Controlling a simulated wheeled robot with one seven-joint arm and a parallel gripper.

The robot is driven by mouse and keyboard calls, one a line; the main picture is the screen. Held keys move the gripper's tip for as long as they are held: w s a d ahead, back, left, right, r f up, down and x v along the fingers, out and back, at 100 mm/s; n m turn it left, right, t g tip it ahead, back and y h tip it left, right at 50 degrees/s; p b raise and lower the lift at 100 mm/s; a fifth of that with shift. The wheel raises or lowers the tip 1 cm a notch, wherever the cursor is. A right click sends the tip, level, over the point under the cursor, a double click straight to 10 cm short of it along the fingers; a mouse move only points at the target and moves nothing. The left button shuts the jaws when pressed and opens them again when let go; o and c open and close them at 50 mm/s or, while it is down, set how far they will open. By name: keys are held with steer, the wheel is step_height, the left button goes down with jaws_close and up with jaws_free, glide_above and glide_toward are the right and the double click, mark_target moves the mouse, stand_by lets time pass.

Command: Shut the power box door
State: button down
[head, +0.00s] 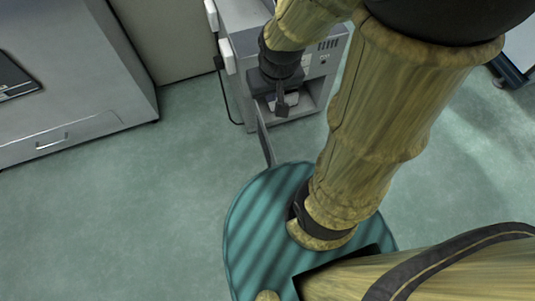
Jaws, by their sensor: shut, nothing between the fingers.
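The power box (233,45) is a grey cabinet at the top middle of the head view. Its door (265,140) stands open, seen almost edge-on as a thin grey panel sticking out toward me from the left side of the opening. My gripper (282,106) is shut and empty. It shows in front of the box's lower opening, just right of the door's hinge side. I cannot tell whether it touches the door or the box. My wrist and arm hide part of the box's front and top.
A large grey cabinet (75,125) with a drawer handle stands at the left. A black cable (226,100) hangs along the box's left side. A dark-edged object (508,72) is at the far right. The green floor (150,200) between the left cabinet and my base is clear.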

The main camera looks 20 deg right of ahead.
steer(key=w+p+v, duration=0.1)
steer(key=p+v, duration=0.4)
steer(key=v, duration=0.2)
steer(key=shift+w+r+p, duration=0.3)
steer(key=shift+r+p, duration=0.05)
steer(key=shift+r, duration=0.1)
steer(key=shift+d+f, duration=0.1)
